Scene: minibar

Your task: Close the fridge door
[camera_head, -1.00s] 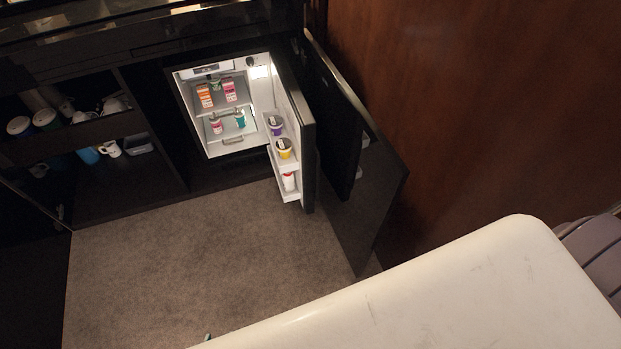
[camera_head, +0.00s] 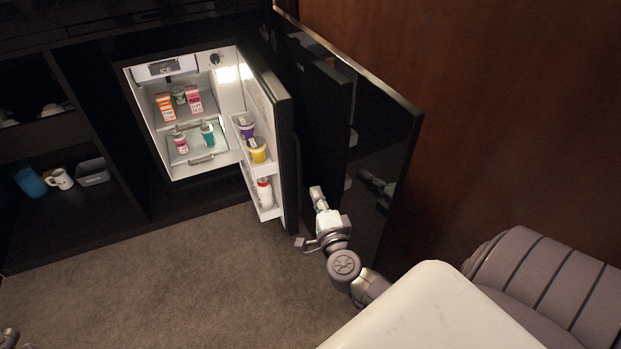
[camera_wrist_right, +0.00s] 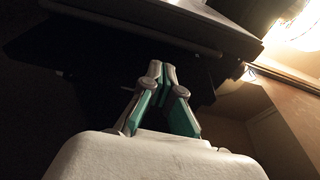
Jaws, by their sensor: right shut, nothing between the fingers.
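The small fridge (camera_head: 185,62) stands open in the dark cabinet, its lit white inside holding cartons and cups. Its door (camera_head: 291,165) is swung out toward the front right, with cups and a bottle on its inner shelves. My right gripper (camera_head: 316,190) is low, just right of the fridge door's outer face, between it and the black cabinet door. In the right wrist view its fingers (camera_wrist_right: 162,68) are shut and empty, below a dark panel edge. I cannot tell whether they touch the door. A small part of what looks like my left arm shows at the lower left edge; its gripper cannot be made out.
The black cabinet door (camera_head: 385,150) stands open right of the fridge door, close to the brown wood wall (camera_head: 480,110). Open shelves at the left hold a blue cup (camera_head: 30,181), a white mug (camera_head: 61,179) and a grey bin (camera_head: 93,172). The carpet (camera_head: 190,270) in front is clear.

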